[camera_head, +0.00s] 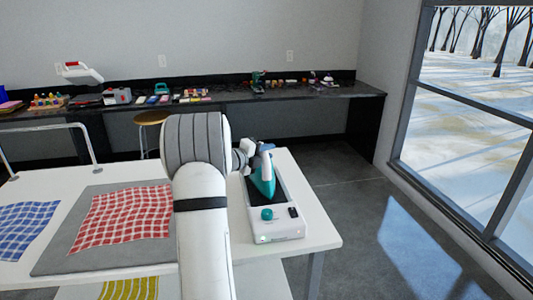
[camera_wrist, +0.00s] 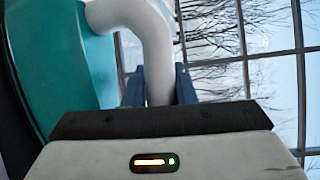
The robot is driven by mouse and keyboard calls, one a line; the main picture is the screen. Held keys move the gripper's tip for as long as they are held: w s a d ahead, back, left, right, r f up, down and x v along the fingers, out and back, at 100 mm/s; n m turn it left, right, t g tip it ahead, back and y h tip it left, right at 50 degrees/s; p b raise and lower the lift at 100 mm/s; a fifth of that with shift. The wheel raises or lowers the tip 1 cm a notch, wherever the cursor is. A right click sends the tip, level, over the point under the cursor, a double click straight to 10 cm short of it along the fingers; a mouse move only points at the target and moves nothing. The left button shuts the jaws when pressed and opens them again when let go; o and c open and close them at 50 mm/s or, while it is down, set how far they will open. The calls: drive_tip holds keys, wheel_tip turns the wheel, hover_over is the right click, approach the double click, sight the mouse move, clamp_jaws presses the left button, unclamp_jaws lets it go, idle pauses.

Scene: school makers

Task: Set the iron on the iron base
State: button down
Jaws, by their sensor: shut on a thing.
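The iron (camera_head: 263,178) is teal with a light handle. In the head view it is tilted up, tip downward, over the dark plate of the iron base, and I cannot tell whether it touches. The iron base (camera_head: 277,228) is white with a teal knob and stands at the table's right end. My gripper (camera_head: 249,150) is at the top of the iron, partly hidden by my arm. In the wrist view my gripper (camera_wrist: 159,88) is shut around the iron's pale handle, with the iron's teal body (camera_wrist: 60,65) at the left.
The white table (camera_head: 325,228) holds a grey mat (camera_head: 58,258) with a red checked cloth (camera_head: 125,215) on it. A blue checked cloth (camera_head: 25,228) lies at the left. A black counter (camera_head: 240,95) with several tools runs along the back wall. Open floor lies right of the table.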

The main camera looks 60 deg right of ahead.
drive_tip(key=shift+f+b, duration=0.45)
drive_tip(key=c, duration=1.5)
unclamp_jaws()
drive_tip(key=shift+f, duration=0.15)
drive_tip(key=shift+b+v, duration=0.75)
drive_tip(key=shift+v, duration=4.8)
